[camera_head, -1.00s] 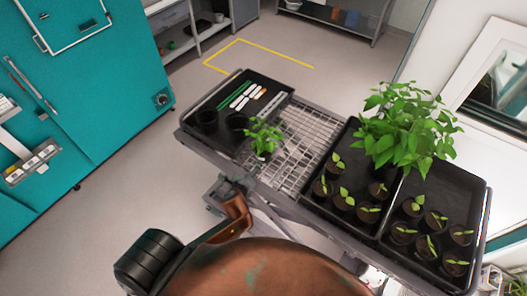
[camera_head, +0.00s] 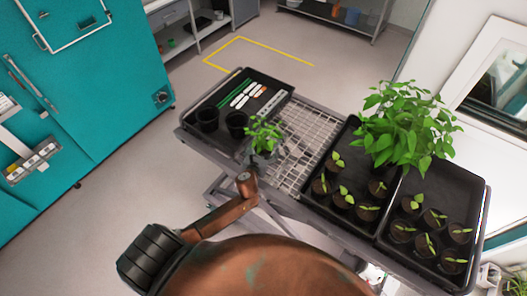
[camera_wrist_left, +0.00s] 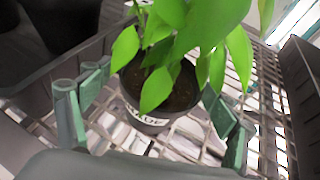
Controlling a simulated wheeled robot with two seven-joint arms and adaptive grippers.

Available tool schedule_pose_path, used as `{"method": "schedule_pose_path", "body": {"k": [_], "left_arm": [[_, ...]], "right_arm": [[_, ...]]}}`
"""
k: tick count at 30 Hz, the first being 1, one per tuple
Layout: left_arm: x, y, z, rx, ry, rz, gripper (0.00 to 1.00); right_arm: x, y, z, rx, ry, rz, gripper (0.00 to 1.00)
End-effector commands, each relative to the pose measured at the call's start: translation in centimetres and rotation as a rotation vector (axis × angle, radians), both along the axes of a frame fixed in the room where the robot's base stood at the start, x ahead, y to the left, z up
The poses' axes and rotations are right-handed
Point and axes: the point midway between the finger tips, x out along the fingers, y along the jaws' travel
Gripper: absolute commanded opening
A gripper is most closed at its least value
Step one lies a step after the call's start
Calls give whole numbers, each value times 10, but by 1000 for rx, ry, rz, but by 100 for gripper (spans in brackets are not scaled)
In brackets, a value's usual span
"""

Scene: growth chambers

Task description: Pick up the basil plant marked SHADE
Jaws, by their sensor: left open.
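The basil plant (camera_head: 264,134) is a small leafy green plant in a dark pot with a pale label, standing on the wire-mesh part of the cart. In the left wrist view the pot (camera_wrist_left: 150,119) stands between my fingers; its label is partly legible, ending in what looks like "ADE". My left gripper (camera_head: 262,157) is open at the near side of the plant. In the wrist view its two green-grey fingers (camera_wrist_left: 160,102) stand on either side of the pot, with gaps. My right gripper is not in view.
Trays of seedlings (camera_head: 344,196) and a large bushy plant (camera_head: 405,125) stand to the right. The mesh (camera_head: 310,135) between is mostly clear.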

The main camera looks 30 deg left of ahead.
Motion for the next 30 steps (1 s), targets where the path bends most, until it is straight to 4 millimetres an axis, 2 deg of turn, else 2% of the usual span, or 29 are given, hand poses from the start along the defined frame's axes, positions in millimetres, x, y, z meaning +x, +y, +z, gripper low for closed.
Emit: {"method": "schedule_pose_path", "body": {"k": [9,30], "left_arm": [[4,1,-3,0,1,0,80],[4,2,-2,-1,1,1,32]], "right_arm": [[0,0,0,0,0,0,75],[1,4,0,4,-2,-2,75]]}}
